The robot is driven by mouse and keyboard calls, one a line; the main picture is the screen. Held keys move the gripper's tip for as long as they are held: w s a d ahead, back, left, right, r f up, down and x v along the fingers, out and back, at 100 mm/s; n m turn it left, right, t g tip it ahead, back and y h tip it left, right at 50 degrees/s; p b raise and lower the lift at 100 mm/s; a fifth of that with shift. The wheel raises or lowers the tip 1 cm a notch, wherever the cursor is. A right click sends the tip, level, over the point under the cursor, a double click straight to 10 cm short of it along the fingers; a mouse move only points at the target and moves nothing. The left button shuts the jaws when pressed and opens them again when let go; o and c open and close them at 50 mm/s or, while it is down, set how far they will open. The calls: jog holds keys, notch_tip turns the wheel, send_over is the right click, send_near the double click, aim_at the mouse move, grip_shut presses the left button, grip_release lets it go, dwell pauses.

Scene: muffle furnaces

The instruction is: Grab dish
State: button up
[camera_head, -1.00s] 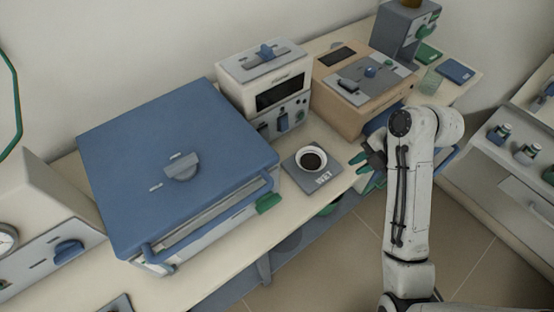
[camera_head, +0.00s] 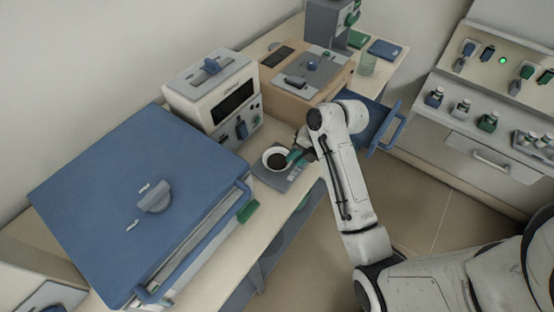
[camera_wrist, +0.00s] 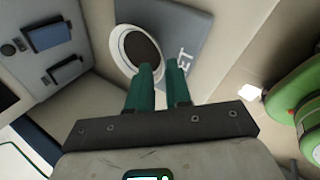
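The dish (camera_head: 267,163) is a small round white bowl with dark contents. It sits on a grey square plate (camera_head: 283,181) marked "WET" on the bench. In the wrist view the dish (camera_wrist: 121,50) is just ahead of my green fingers. My gripper (camera_head: 295,157) is at the dish's right side in the head view. In the wrist view my gripper (camera_wrist: 162,68) shows a gap between its fingers, and the left fingertip overlaps the dish's near rim. I cannot tell whether the fingers touch the dish.
A large blue-lidded furnace (camera_head: 110,190) stands left of the dish. A white instrument (camera_head: 215,95) stands behind it. The bench's front edge lies close to the plate.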

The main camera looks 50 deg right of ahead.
aim_at(277, 161)
jog(key=shift+x, duration=1.25)
jog(key=shift+c, duration=0.4)
grip_shut()
